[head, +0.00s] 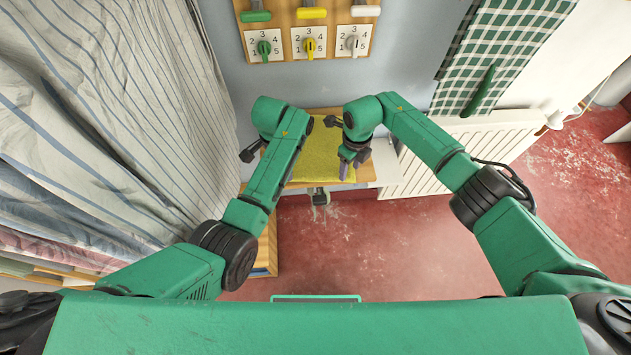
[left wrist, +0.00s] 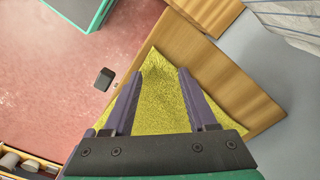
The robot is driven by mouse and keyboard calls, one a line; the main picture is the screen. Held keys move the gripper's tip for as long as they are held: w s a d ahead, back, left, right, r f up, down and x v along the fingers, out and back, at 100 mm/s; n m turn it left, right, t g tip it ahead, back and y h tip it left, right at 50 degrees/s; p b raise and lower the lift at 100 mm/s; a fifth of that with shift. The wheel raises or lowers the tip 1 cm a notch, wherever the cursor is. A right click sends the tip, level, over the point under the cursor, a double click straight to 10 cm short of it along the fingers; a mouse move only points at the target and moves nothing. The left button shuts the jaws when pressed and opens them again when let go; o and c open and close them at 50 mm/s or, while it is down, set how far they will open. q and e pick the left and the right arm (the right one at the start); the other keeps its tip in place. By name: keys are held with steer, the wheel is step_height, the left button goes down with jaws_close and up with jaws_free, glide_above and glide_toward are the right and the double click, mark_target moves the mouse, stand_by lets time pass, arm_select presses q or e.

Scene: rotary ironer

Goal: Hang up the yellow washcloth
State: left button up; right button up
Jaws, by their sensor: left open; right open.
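The yellow washcloth (head: 322,148) lies spread on a small wooden table (head: 366,172) against the wall. My right gripper (head: 345,168) is open at the cloth's right side; I cannot tell if it touches the cloth. My left gripper is mostly hidden behind its own wrist at the cloth's left in the head view. In the left wrist view, my left gripper (left wrist: 160,73) is open, with its two purple fingers apart over the washcloth (left wrist: 160,95). I see no cloth clamped between them. Above the table, a wooden board carries a green handle (head: 256,16), a yellow handle (head: 312,13) and a white handle (head: 366,11).
Numbered dials in green (head: 264,47), yellow (head: 310,46) and white (head: 352,44) sit below the handles. Striped fabric (head: 110,110) fills the left. A green checked cloth (head: 500,50) hangs above a radiator (head: 440,160) on the right. The red floor (head: 370,250) in front is clear.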

arm_select(q)
steer(key=shift+w+f, duration=0.3)
steer(key=shift+f, duration=0.15)
arm_select(e)
steer(key=shift+w+f, duration=0.3)
steer(key=shift+f, duration=0.15)
arm_select(q)
steer(key=shift+s+d+r, duration=0.1)
steer(key=shift+s, duration=0.2)
arm_select(e)
steer(key=shift+s+d, duration=0.1)
steer(key=shift+s, duration=0.15)
arm_select(q)
steer(key=shift+f+b, duration=0.25)
steer(key=shift+b, duration=0.15)
arm_select(e)
steer(key=shift+f, duration=0.2)
arm_select(q)
steer(key=shift+r, duration=0.15)
steer(key=shift+c, duration=0.9)
arm_select(e)
steer(key=shift+r, duration=0.15)
steer(key=shift+c, duration=0.9)
arm_select(q)
jaws_close()
arm_select(e)
jaws_close()
steer(key=shift+d, duration=0.1)
